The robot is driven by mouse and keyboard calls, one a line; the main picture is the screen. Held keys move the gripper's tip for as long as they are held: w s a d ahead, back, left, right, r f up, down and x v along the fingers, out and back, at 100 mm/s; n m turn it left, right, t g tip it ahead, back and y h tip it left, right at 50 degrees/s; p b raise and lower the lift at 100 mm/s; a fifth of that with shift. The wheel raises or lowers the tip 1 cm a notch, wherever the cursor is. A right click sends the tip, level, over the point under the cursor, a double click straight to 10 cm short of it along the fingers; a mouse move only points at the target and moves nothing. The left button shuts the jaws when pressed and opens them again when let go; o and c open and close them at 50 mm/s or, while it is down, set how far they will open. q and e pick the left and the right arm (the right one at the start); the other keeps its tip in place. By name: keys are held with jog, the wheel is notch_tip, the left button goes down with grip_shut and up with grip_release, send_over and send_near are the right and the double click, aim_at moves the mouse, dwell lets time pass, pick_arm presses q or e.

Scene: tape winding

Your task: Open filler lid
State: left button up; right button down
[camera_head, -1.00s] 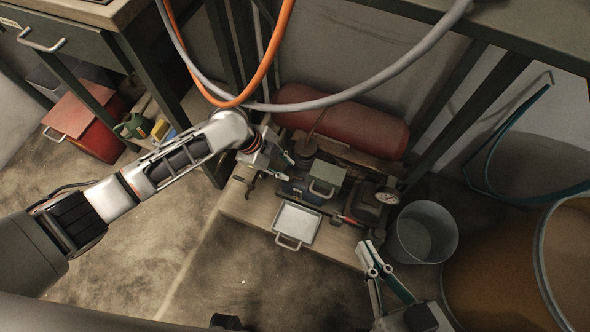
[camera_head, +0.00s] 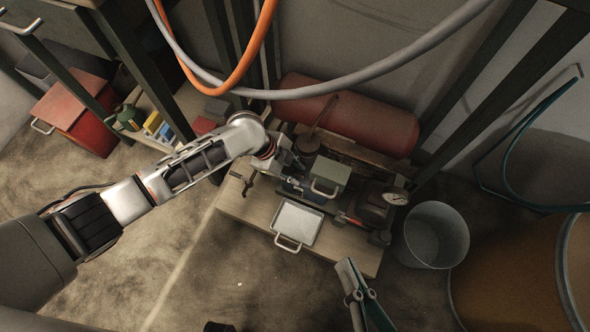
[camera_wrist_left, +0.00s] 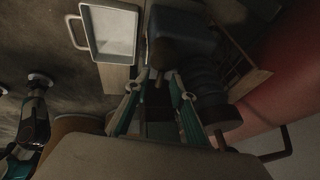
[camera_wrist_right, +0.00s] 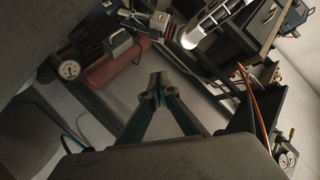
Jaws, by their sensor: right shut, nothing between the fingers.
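A grey-green box with a pale handle (camera_head: 328,178) sits on the compressor assembly. A dark ribbed round part (camera_head: 308,143) with a thin rod stands beside it. I cannot tell for sure which part is the filler lid. My left gripper (camera_head: 296,172) is at the near left of these parts. In the left wrist view its fingers (camera_wrist_left: 157,74) are apart, close to a dark block (camera_wrist_left: 183,38) and the ribbed part (camera_wrist_left: 208,98); any contact is unclear. My right gripper (camera_head: 350,268) is away from the machine. Its fingertips (camera_wrist_right: 155,88) are together and empty.
A white tray with a handle (camera_head: 297,223) lies on the wooden board in front. A red tank (camera_head: 350,118) is behind. A metal bucket (camera_head: 436,236) and a large drum (camera_head: 515,275) stand right. Orange (camera_head: 232,78) and grey (camera_head: 400,62) hoses hang overhead.

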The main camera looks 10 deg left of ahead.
pick_arm(q)
grip_shut()
